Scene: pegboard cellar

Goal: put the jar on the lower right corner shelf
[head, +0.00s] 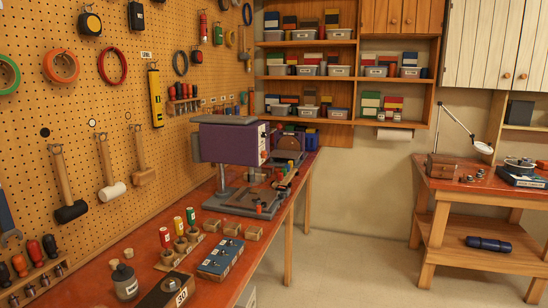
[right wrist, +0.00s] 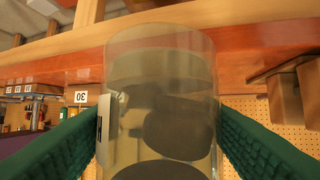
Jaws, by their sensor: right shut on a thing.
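A clear jar (right wrist: 160,95) with dark round shapes in it and a pale label on its left side fills the middle of the right wrist view. My right gripper (right wrist: 160,135) is shut on it, one green ribbed finger on each side. Neither gripper shows in the head view. The corner shelves stand at the back of the room.
A second bench (head: 450,178) with a lamp stands at the right. The floor (head: 350,235) between is clear.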

